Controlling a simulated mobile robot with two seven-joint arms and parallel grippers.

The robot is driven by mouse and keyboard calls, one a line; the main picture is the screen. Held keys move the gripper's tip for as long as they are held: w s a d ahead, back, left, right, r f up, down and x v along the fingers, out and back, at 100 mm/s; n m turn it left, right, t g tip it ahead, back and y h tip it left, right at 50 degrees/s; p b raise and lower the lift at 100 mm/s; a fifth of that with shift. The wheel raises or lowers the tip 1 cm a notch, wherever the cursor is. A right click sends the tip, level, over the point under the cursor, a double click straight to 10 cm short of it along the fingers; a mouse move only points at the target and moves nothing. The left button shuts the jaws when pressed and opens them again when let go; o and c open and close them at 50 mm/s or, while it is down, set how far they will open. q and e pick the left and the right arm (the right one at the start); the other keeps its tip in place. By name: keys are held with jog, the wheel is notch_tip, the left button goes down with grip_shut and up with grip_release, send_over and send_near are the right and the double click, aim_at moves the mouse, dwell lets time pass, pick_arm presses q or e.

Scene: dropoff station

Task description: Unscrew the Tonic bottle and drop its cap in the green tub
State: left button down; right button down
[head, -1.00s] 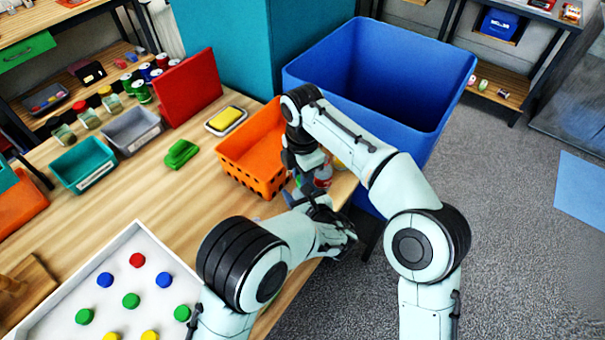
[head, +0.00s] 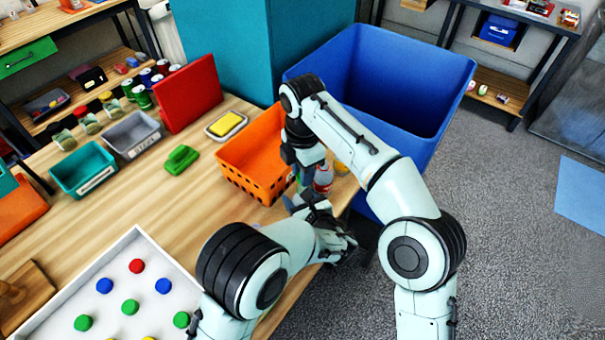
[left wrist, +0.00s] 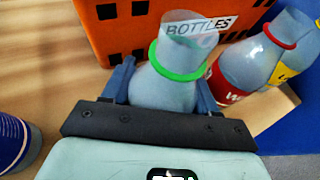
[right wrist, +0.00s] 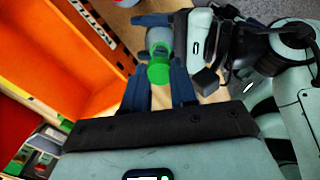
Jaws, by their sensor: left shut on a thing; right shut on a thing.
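My left gripper (left wrist: 165,92) is shut around a clear bottle (left wrist: 150,88) with a green ring at its neck. Its label is hidden, so I cannot read the name. The bottle's mouth shows open and bare in the left wrist view. My right gripper (right wrist: 158,80) is shut on a green cap (right wrist: 159,73), with the bottle and left gripper just beyond it. In the head view both grippers meet at the table's right edge and largely hide the bottle. A teal-green tub (head: 67,184) stands at the left of the table, left of the grey tub.
An orange crate (head: 233,178) stands beside the grippers. Bottles with red (left wrist: 221,92) and yellow labels stand close by. A grey tub (head: 128,152), green block (head: 181,159), yellow sponge (head: 227,123) and red panel (head: 193,95) lie farther back. A blue bin (head: 440,75) stands off the table.

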jog(key=shift+r, duration=1.25)
pick_arm(q)
jog(key=shift+c, duration=1.1)
grip_release()
